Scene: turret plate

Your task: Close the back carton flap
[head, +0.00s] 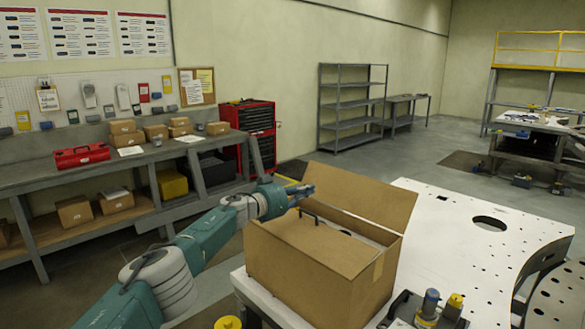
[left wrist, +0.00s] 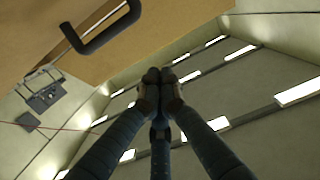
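The brown carton (head: 300,284) stands on the white plate in the head view. One wide panel (head: 318,245) lies nearly flat over its near side. The back carton flap (head: 370,194) stands raised and tilted at the far side. A dark gap shows between them, with a thin black handle (head: 308,215) at its left end. My left gripper (head: 303,190) is near the left end of the raised flap; contact is not clear. In the left wrist view its fingertips (left wrist: 160,77) meet with nothing visible between them. Cardboard and a black handle (left wrist: 102,28) show above. My right gripper is not in view.
The white perforated plate (head: 455,230) extends right of the carton, with holes in it. Small yellow and dark items (head: 430,308) stand close to the carton's near right corner. A workbench (head: 150,155) and a red tool cabinet (head: 250,125) are farther back left.

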